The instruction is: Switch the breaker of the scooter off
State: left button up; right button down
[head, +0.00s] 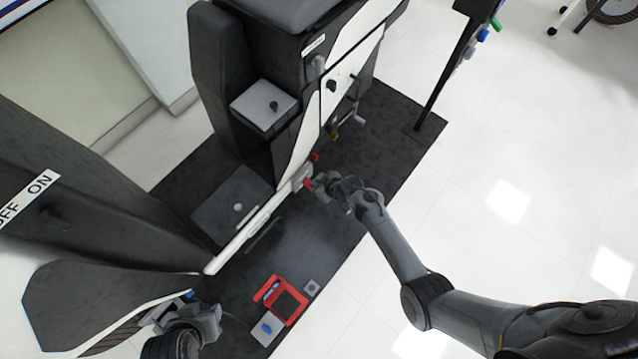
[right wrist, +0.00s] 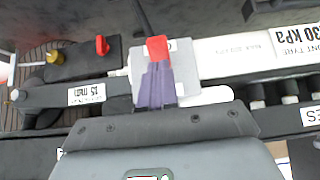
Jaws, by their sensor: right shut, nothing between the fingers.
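The scooter (head: 330,80) is a large black and white body standing on a dark mat. A small grey box (head: 301,176) with a red lever sits low on its side, and looks like the breaker. My right gripper (head: 314,186) is at this box. In the right wrist view its purple fingers (right wrist: 156,84) are closed with nothing between them, and their tips meet or overlap the red lever (right wrist: 157,48) on the grey plate (right wrist: 184,58). I cannot tell whether they touch. My left gripper (head: 190,322) is at the lower left, its fingers unclear.
A red knob (right wrist: 102,45) and a yellow fitting (right wrist: 55,57) are left of the lever in the right wrist view. A red tray (head: 290,315) and small grey boxes lie on the mat (head: 390,150). A dark post (head: 447,80) stands at the upper right. The pale floor is clear at right.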

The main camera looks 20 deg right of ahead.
jog(key=shift+w+r, duration=0.1)
jog(key=shift+w+a+r, duration=0.2)
jog(key=shift+w+r, duration=0.05)
jog(key=shift+w, duration=0.2)
jog(key=s+f+p+v, duration=0.1)
jog(key=p+v, duration=0.9)
jog(key=v, duration=0.3)
jog(key=shift+s+d, duration=0.25)
jog(key=shift+d, duration=0.15)
